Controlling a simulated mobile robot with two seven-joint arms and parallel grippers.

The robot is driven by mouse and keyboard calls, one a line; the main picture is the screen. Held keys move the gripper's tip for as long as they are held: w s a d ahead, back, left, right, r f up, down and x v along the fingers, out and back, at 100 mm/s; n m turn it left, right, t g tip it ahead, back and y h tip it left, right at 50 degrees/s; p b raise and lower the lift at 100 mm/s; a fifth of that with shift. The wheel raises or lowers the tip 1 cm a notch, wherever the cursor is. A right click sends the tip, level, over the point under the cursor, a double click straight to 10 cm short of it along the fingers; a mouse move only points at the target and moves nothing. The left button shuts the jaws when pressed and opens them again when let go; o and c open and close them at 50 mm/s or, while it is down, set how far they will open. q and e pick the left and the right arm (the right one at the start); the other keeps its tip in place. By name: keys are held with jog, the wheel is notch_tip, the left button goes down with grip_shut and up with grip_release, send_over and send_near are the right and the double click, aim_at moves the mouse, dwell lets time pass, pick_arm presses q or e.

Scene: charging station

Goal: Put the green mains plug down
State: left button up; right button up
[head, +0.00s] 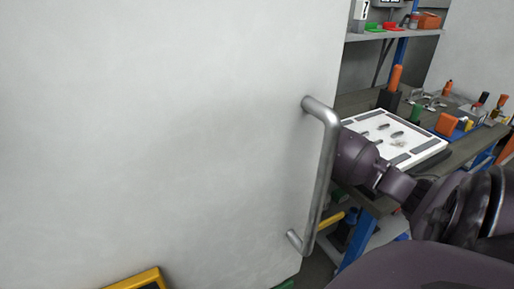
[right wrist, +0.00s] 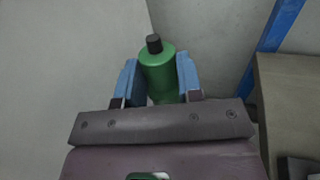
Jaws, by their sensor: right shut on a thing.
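My right gripper (right wrist: 159,75) shows in the right wrist view, with a blue finger on each side of a green, bottle-shaped body with a black tip, which I take to be the green mains plug (right wrist: 158,68). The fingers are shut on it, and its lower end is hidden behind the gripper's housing. In the head view my right arm reaches in from the right, and its gripper and the plug are hidden behind a large white door panel. My left gripper is in neither view.
The white panel (head: 170,130) with a metal handle (head: 328,165) fills most of the head view. Behind it, a workbench (head: 455,155) carries a white board (head: 425,150) and several tools. In the wrist view, a blue post (right wrist: 280,25) stands at upper right beside a bench edge.

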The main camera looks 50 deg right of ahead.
notch_tip(320, 180, down, 6)
jog(key=shift+f+b, duration=0.1)
jog(key=shift+b, duration=0.6)
notch_tip(320, 180, down, 6)
jog(key=shift+r+b, duration=0.15)
jog(key=shift+b, duration=0.65)
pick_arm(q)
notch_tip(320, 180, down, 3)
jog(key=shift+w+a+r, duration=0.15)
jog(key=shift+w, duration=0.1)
pick_arm(e)
jog(key=shift+r, duration=0.1)
jog(key=o, duration=0.9)
jog(key=shift+o, duration=0.2)
